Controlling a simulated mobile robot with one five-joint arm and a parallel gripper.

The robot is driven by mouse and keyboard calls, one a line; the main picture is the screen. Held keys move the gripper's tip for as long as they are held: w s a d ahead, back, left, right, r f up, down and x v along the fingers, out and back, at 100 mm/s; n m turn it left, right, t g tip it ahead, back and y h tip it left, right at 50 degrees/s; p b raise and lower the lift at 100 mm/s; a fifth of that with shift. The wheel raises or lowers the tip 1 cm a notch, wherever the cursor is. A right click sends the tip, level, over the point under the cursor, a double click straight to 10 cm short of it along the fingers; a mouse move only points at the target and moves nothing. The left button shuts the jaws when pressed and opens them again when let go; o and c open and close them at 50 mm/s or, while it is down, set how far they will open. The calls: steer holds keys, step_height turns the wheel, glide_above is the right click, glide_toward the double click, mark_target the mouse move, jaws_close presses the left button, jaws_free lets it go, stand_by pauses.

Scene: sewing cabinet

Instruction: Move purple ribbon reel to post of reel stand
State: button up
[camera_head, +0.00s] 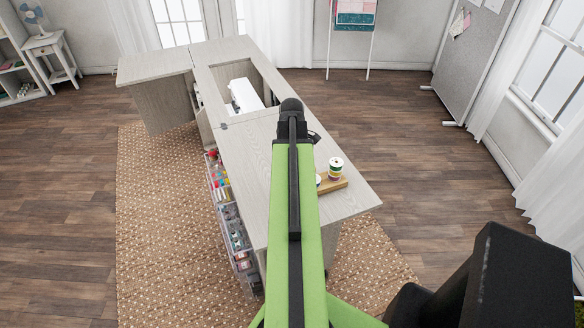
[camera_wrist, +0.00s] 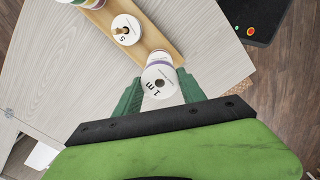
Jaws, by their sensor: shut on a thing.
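In the wrist view my gripper (camera_wrist: 161,92) is shut on the purple ribbon reel (camera_wrist: 158,78). Its white top, marked "1m", faces the camera, and a thin purple band shows at its far edge. The wooden reel stand (camera_wrist: 153,36) runs up and left from it, and the reel overlaps the stand's near end in the picture. I cannot tell whether the reel touches the stand or sits around a post. In the head view the stand (camera_head: 333,186) shows right of my arm. My gripper and the held reel are hidden there.
A white-topped reel marked "5" (camera_wrist: 122,30) sits around a post on the stand, with another reel beyond it. The pale cabinet top (camera_wrist: 70,65) is bare left of the stand. A sewing machine (camera_head: 245,95) sits in the cabinet opening.

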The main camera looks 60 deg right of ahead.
steer(key=shift+f+b, duration=0.9)
steer(key=shift+f, duration=0.1)
steer(key=o, duration=1.4)
step_height(320, 180, up, 18)
steer(key=p, duration=1.7)
steer(key=shift+f, duration=0.25)
